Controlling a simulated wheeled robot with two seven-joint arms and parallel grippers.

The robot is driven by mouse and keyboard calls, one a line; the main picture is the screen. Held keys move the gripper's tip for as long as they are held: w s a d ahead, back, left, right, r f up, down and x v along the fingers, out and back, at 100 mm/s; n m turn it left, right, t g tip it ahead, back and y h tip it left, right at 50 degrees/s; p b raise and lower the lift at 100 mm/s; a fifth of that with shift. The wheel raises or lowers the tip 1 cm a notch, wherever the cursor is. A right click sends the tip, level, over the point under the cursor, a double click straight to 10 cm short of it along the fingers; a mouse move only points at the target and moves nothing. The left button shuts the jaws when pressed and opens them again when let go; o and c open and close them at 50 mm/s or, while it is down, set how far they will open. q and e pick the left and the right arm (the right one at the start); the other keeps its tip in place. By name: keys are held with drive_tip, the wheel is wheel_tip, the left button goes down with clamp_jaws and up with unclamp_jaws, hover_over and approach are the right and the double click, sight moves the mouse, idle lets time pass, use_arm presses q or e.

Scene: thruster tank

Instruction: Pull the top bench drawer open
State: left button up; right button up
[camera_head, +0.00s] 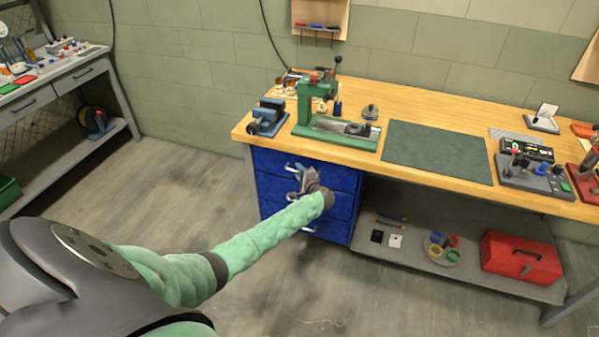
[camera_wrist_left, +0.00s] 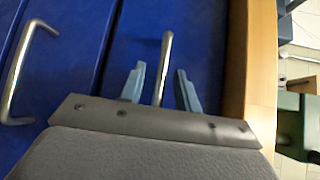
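The blue drawer unit hangs under the left end of the wooden bench. Its top drawer (camera_head: 268,158) looks shut, its front flush with the drawers below. In the left wrist view the silver bar handle of the top drawer (camera_wrist_left: 165,62) stands between the two fingers of my left gripper (camera_wrist_left: 160,88). The fingers are apart, one on each side of the bar, with a gap to each. In the head view my left gripper (camera_head: 303,180) is in front of the drawer fronts and hides part of them. My right gripper is not in view.
The wooden bench top (camera_head: 400,95) overhangs the drawers; its edge (camera_wrist_left: 250,70) is close beside the gripper. A lower drawer handle (camera_wrist_left: 25,70) is on the other side. A green press (camera_head: 318,105) and blue vise (camera_head: 268,115) stand above. Floor in front is clear.

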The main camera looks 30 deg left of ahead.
use_arm(q)
clamp_jaws()
